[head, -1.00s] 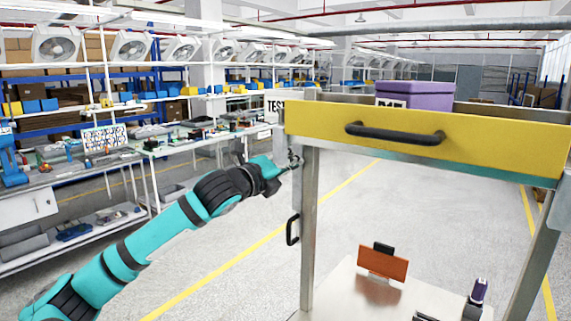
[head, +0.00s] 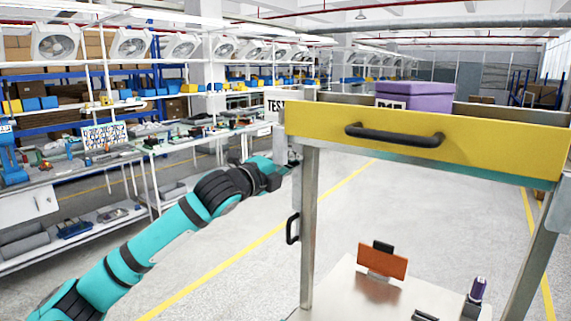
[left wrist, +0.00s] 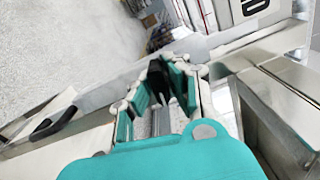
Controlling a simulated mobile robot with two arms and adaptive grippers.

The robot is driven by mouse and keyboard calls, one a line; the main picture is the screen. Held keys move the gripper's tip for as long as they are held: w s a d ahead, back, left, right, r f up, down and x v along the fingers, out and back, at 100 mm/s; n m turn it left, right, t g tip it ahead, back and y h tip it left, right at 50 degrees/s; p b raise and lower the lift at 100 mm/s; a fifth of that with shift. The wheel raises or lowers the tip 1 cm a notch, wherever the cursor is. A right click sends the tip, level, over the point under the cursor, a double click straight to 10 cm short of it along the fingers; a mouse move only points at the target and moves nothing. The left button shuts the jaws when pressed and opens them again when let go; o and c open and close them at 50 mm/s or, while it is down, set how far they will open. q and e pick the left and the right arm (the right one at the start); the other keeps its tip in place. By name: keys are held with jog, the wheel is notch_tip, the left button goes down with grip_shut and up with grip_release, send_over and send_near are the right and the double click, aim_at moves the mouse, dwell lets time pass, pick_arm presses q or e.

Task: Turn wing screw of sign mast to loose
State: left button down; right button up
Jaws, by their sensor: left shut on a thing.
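The white sign with "TEST" lettering (head: 279,105) stands at the left end of the yellow drawer front, partly cut off by it. Its mast is hard to tell from the cart's left post. My left gripper (head: 291,160) is beside the top of that post, just under the drawer's left end, and its fingertips are small and partly hidden. In the left wrist view my left gripper (left wrist: 166,88) has its fingers closed around a dark piece, the wing screw (left wrist: 158,78). The screw's exact angle cannot be told. My right gripper is in neither view.
The yellow drawer front (head: 480,146) with a black handle is close above my gripper. A purple box (head: 428,97) sits above it. The cart's lower shelf (head: 340,290) holds an orange plate (head: 382,262) and a purple-capped item (head: 478,290). Open floor lies to the left.

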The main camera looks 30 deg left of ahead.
pick_arm(q)
jog(key=shift+n, duration=0.8)
jog(key=shift+n, duration=1)
jog(key=shift+f+n+p, duration=0.1)
jog(key=shift+n+p, duration=0.25)
jog(key=shift+n, duration=0.75)
jog(key=shift+n, duration=0.9)
